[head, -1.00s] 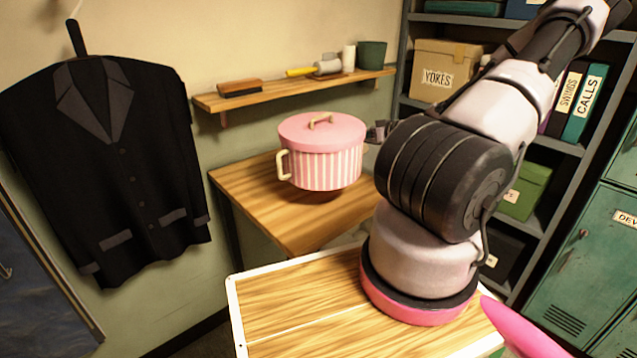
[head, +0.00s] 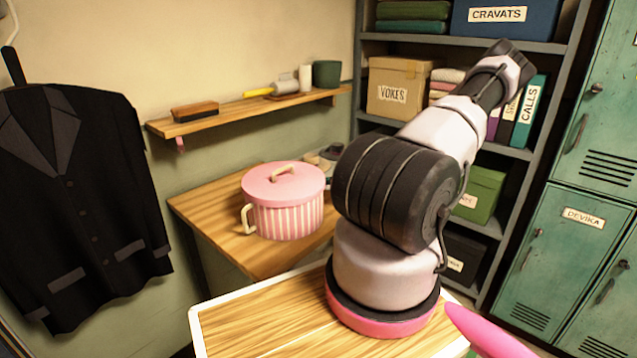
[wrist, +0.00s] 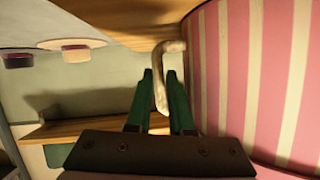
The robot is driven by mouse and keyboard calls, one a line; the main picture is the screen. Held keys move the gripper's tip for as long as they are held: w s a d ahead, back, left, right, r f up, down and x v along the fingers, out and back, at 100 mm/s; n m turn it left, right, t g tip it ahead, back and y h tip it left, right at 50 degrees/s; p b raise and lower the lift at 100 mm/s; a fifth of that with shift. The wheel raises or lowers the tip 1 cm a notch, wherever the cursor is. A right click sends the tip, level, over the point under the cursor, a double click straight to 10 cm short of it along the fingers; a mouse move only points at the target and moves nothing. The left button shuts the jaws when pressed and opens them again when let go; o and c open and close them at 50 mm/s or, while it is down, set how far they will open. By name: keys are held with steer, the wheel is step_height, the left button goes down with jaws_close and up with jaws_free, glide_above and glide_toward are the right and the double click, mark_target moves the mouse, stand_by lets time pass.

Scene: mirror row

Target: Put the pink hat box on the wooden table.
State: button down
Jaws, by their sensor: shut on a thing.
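The pink hat box (head: 286,210) is round and upright, with pink and white stripes, a plain pink lid and cream handles. In the head view it is at the wooden table (head: 205,212), its base appearing to rest on the top; no clear gap shows. My gripper (wrist: 160,76) is shut on the cream side handle, which shows between its green fingers in the wrist view. The striped wall (wrist: 250,70) fills the right of that view.
A wall shelf (head: 250,108) with a brush (head: 194,111) and a dark green pot (head: 326,73) runs above the table. A black jacket (head: 80,200) hangs at left. A grey shelf unit (head: 460,48) and green lockers (head: 575,220) stand at right. The table's left front is clear.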

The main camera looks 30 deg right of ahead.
steer(key=c, duration=0.8)
jaws_free()
